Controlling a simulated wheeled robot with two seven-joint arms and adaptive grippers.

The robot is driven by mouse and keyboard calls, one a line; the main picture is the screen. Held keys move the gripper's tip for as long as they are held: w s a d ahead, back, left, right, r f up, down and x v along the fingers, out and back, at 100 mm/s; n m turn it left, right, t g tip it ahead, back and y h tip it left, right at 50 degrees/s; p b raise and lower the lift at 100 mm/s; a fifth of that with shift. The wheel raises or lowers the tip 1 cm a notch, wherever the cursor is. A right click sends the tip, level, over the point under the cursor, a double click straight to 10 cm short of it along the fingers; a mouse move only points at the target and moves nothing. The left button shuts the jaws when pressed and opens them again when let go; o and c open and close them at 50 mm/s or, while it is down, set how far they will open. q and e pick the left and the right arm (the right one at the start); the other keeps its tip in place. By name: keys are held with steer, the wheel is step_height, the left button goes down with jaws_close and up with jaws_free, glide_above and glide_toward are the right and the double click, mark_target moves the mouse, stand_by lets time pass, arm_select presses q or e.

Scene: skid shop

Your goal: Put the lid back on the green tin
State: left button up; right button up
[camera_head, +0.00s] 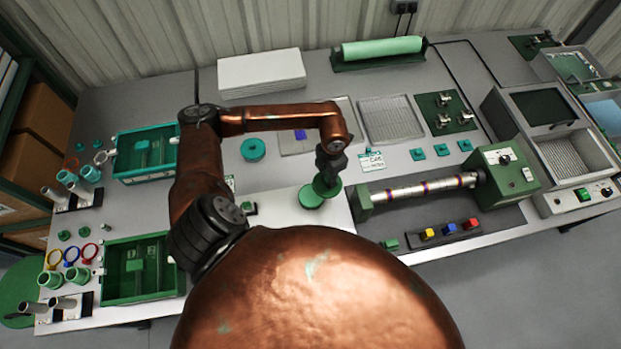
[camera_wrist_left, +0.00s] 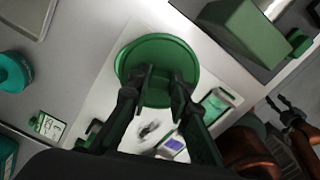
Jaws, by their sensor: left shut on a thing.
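My left gripper (camera_head: 328,172) is shut on a green round lid (camera_head: 327,187), seen below its fingers in the head view. In the left wrist view the lid (camera_wrist_left: 158,55) is a broad green disc with my left fingertips (camera_wrist_left: 160,82) at its middle. The green tin (camera_head: 309,199) stands on a white board, just left of and below the lid in the head view, partly covered by it. I cannot tell whether lid and tin touch. The tin is not distinct in the left wrist view. My right gripper (camera_wrist_left: 280,106) shows there at the right, fingers apart and empty.
A teal round container (camera_head: 253,149) stands left of the gripper. A green roller machine (camera_head: 507,174) is to the right, with coloured blocks (camera_head: 449,229) in front. Green trays (camera_head: 143,268) are at the left. A small card (camera_head: 371,161) stands close behind the gripper.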

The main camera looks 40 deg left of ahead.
mark_target(319, 182)
arm_select(q)
steer(key=a+n, duration=0.1)
steer(key=n, duration=0.1)
steer(key=s+a+f+n+p, duration=0.1)
steer(key=n, duration=0.1)
steer(key=f+n, duration=0.1)
steer(key=n, duration=0.2)
steer(key=shift+s+a+p, duration=0.35)
steer(key=shift+a, duration=0.05)
steer(key=n, duration=0.1)
steer(key=a+f+n, duration=0.1)
steer(key=n, duration=0.1)
steer(key=s+a+n+p, duration=0.1)
steer(key=n, duration=0.1)
steer(key=shift+f, duration=0.25)
steer(key=shift+n, duration=0.9)
steer(key=f+b, duration=0.2)
steer(key=f, duration=0.1)
steer(key=f+b, duration=0.1)
steer(key=f, duration=0.1)
steer(key=shift+s+a, duration=0.2)
steer(key=shift+s, duration=0.05)
steer(key=shift+f+b, duration=0.65)
steer(key=shift+f, duration=0.4)
arm_select(e)
steer(key=shift+s+f, duration=0.6)
